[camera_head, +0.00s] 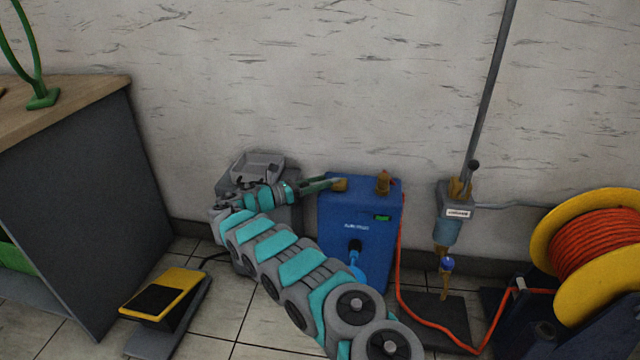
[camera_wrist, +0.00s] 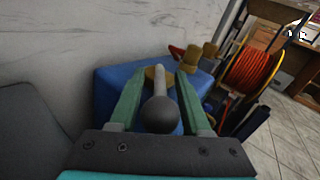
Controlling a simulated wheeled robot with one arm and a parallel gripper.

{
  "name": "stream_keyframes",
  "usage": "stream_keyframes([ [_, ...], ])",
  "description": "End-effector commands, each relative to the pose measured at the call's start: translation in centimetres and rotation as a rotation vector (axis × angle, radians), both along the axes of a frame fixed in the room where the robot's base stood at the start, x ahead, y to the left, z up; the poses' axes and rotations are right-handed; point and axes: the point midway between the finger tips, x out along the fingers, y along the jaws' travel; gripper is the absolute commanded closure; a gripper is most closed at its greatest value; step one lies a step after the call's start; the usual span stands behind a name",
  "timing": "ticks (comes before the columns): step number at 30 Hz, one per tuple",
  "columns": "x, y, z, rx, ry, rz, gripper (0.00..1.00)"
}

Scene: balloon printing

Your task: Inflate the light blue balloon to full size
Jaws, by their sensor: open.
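A blue inflator box (camera_head: 335,230) stands on the floor against the wall. A light blue balloon (camera_head: 357,264) hangs limp and small from the dark nozzle on its front; the wrist view does not show it. My gripper (camera_head: 328,183) is at the box's top left edge, beside a brass fitting (camera_head: 341,185). In the wrist view my gripper (camera_wrist: 158,88) is open, with one green finger on each side of a lever with a dark ball knob (camera_wrist: 160,114). I cannot tell whether either finger touches the lever.
A second brass fitting (camera_head: 383,182) stands on the box. A yellow foot pedal (camera_head: 178,284) lies at left by a wooden-topped cabinet (camera_head: 90,200). A regulator (camera_head: 449,229), an orange hose and a yellow reel (camera_head: 567,218) stand at right. A grey unit (camera_head: 288,216) is behind my arm.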

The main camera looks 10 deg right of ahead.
Motion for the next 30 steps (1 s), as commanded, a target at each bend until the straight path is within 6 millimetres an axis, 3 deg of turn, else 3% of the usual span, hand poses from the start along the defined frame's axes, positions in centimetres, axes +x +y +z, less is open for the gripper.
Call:
stream_keyframes([
  [5, 0.0, 0.0, 0.0, 0.0, 0.0, 0.0, 0.31],
  [14, -0.1, 0.2, -0.1, 0.001, 0.0, 0.001, 0.31],
  [30, -2.4, 7.0, -0.2, 0.0, 0.002, 0.001, 0.31],
])
